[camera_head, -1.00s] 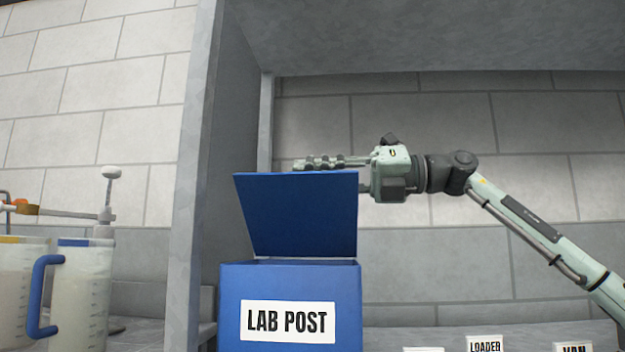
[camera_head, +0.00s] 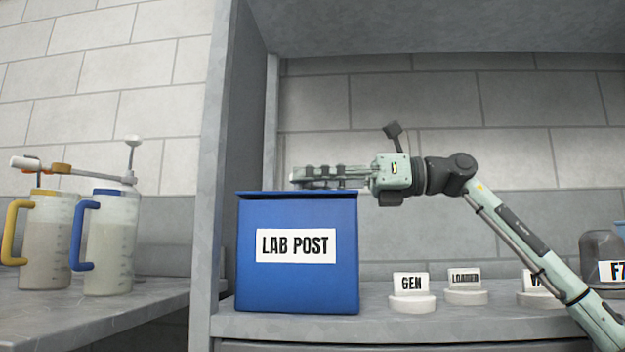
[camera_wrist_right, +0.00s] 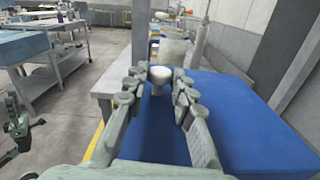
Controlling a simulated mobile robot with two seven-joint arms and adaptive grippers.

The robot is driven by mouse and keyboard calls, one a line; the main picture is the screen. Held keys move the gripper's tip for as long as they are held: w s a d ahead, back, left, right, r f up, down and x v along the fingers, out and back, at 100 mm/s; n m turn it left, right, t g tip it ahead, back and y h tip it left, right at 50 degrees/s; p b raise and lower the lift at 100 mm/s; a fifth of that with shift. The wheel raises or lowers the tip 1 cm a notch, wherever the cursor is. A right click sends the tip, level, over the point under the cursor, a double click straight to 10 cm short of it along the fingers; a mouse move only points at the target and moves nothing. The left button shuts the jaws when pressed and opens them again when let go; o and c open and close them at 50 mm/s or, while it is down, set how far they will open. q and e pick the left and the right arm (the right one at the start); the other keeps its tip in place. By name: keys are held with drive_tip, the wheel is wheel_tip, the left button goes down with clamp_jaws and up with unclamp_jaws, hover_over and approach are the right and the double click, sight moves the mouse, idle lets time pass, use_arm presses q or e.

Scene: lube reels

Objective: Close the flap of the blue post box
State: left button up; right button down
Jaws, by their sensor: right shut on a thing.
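The blue post box (camera_head: 297,285) stands on the shelf with its "LAB POST" label facing me. Its flap (camera_head: 298,194) now lies about level across the top; I see only its front edge, and any small gap is too fine to tell. My right gripper (camera_head: 297,177) lies low over the flap, reaching in from the right. In the right wrist view its fingers (camera_wrist_right: 160,88) are around a white knob (camera_wrist_right: 158,76) on a short stem, above the blue surface.
Two jugs with a yellow handle (camera_head: 15,230) and a blue handle (camera_head: 80,235) stand on the left counter, beyond a grey upright panel (camera_head: 228,150). Labelled white stands, GEN (camera_head: 411,300) and LOADER (camera_head: 465,292), sit right of the box, below my arm.

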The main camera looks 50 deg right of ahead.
drive_tip(key=shift+a+f, duration=0.1)
drive_tip(key=shift+f, duration=0.35)
drive_tip(key=c, duration=1.3)
unclamp_jaws()
drive_tip(key=shift+s, duration=0.1)
drive_tip(key=shift+r, duration=0.15)
drive_tip(key=shift+d+r, duration=0.2)
drive_tip(key=shift+r, duration=0.3)
drive_tip(key=r, duration=0.8)
drive_tip(key=shift+a+r, duration=0.2)
drive_tip(key=shift+r, duration=0.2)
